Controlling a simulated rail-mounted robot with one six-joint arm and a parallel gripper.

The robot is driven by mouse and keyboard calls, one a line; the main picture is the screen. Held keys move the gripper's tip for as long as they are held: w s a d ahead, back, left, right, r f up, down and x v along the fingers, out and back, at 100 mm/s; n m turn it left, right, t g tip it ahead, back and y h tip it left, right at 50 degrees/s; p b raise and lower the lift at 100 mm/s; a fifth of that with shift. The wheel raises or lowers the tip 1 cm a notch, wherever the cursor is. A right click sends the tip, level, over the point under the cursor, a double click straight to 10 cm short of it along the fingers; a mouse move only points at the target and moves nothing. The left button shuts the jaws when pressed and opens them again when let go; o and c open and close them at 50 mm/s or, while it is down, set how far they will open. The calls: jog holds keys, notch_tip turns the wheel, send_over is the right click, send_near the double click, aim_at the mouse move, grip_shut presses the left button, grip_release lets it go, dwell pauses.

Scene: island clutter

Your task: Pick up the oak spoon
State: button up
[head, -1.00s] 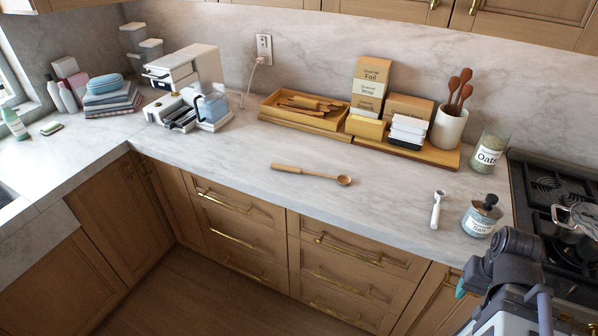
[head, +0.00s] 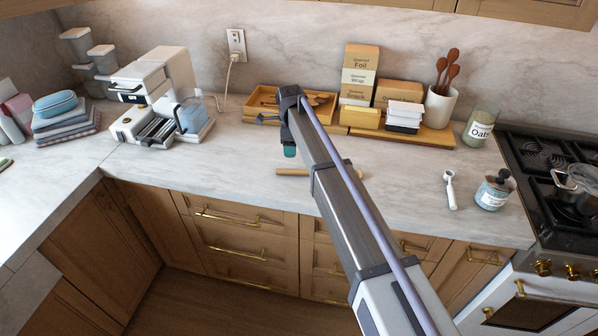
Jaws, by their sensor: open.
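The oak spoon (head: 292,172) lies flat on the marble counter, roughly crosswise. The left part of its light wooden handle shows; my arm hides most of the rest, and a small bit shows at the arm's right side. My gripper (head: 290,151), with a teal tip pointing down, appears just above the handle in the picture. It is apart from the spoon, open and empty. Its height over the counter is hard to judge, and the arm partly hides the jaws.
Behind stand a wooden tray (head: 262,90) of utensils, boxes (head: 359,72) and a crock (head: 440,106) of dark spoons. A coffee machine (head: 155,85) is at left. A white-handled tool (head: 450,190), salt jar (head: 493,193) and stove (head: 540,150) are at right. Counter left of the spoon is clear.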

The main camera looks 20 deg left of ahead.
aim_at(290, 170)
jog(key=f+b, duration=1.1)
jog(key=shift+w+a+f, duration=0.15)
jog(key=shift+a+f, duration=0.1)
jog(key=shift+a, duration=0.05)
jog(key=shift+r, duration=0.25)
jog(key=c, duration=1)
notch_tip(290, 170, up, 10)
jog(key=p, duration=1)
jog(key=shift+d+r+p, duration=0.1)
jog(key=shift+p, duration=0.2)
